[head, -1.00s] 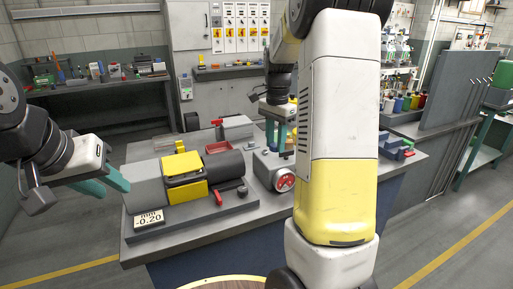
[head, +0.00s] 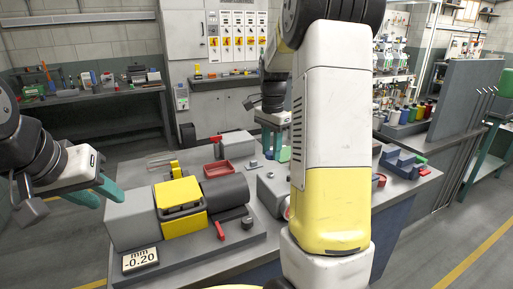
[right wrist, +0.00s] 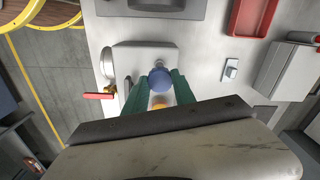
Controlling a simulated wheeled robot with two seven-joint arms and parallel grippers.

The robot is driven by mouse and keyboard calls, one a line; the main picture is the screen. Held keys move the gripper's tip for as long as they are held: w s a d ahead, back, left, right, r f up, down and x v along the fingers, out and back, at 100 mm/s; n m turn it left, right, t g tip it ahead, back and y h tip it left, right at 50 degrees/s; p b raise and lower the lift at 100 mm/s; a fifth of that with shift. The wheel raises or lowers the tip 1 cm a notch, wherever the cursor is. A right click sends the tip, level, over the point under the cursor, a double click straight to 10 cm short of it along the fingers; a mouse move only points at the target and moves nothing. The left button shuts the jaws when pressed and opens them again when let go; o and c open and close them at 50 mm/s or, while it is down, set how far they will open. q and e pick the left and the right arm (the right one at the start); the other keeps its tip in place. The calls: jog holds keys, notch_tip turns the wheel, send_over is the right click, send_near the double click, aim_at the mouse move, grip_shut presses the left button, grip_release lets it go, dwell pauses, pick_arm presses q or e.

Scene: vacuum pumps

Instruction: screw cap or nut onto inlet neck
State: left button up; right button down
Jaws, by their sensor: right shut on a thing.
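My right gripper (right wrist: 159,84) is shut on a blue round cap (right wrist: 160,77), seen from above in the right wrist view. The cap is over the light grey pump body (right wrist: 133,62); the inlet neck under it is hidden, so I cannot tell whether they touch. An orange-yellow part (right wrist: 158,101) shows between the fingers. In the head view the right gripper (head: 272,142) points down above the pump body (head: 270,188), partly hidden by my right arm. My left gripper (head: 106,196) is open and empty, left of the yellow-banded machine.
The yellow-banded machine (head: 180,192) with a dark cylinder stands on the bench beside a gauge reading -0.20 (head: 141,258). A red tray (head: 217,169) lies behind it. A red lever (right wrist: 98,96) sticks out beside the pump body. A blue holder (head: 401,162) stands at the right.

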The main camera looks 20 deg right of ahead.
aim_at(271, 173)
jog(key=shift+f, duration=1.8)
jog(key=shift+f, duration=0.1)
jog(key=shift+f, duration=0.75)
jog(key=shift+f, duration=0.7)
